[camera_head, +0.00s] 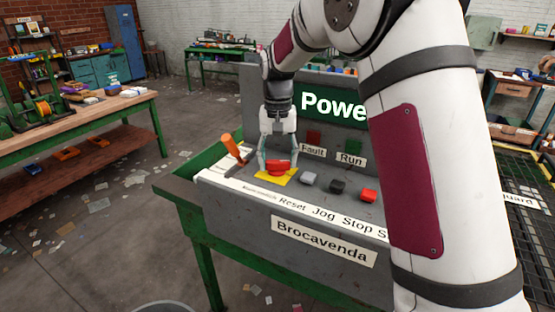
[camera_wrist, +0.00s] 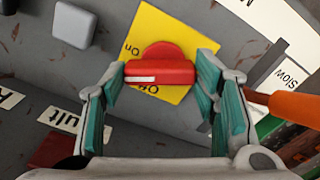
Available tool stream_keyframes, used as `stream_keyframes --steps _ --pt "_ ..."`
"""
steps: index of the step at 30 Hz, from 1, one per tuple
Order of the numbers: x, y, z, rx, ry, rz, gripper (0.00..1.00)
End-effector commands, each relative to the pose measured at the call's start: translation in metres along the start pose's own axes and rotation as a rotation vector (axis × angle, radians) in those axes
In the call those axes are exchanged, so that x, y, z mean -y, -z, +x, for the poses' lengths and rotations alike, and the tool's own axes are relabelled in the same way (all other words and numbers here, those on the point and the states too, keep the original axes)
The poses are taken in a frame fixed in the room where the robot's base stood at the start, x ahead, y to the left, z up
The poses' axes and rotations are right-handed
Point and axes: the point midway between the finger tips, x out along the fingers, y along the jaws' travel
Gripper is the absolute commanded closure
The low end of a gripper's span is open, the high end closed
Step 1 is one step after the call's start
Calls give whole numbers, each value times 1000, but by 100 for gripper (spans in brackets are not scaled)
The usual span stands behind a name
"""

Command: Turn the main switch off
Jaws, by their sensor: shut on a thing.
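The main switch is a red rotary knob (camera_head: 278,167) on a yellow plate (camera_head: 264,178), on the grey sloping panel. It also shows in the wrist view (camera_wrist: 160,70). My gripper (camera_head: 279,160) reaches down from above, with one finger at each end of the knob's bar, shut on it. In the wrist view the bar lies level across the picture, and a white line runs along its left half. That line points to the left, between the "On" and "Off" words printed on the plate (camera_wrist: 150,25). The "Off" word is partly covered by the knob.
An orange lever (camera_head: 231,147) stands close left of my gripper. A grey button (camera_head: 309,179), a black button (camera_head: 337,187) and a red button (camera_head: 369,195) sit to the right. An upright panel with a green "Power" sign (camera_head: 325,102) rises behind; my arm covers its right part.

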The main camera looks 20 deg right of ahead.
Motion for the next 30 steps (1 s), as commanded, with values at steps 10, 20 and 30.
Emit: stream_keyframes --steps 10,20,30 --pt "0 1 0 0 0 -329 73" --pt "0 2 0 0 0 -642 73" --pt "1 2 0 -1 1 -922 73"
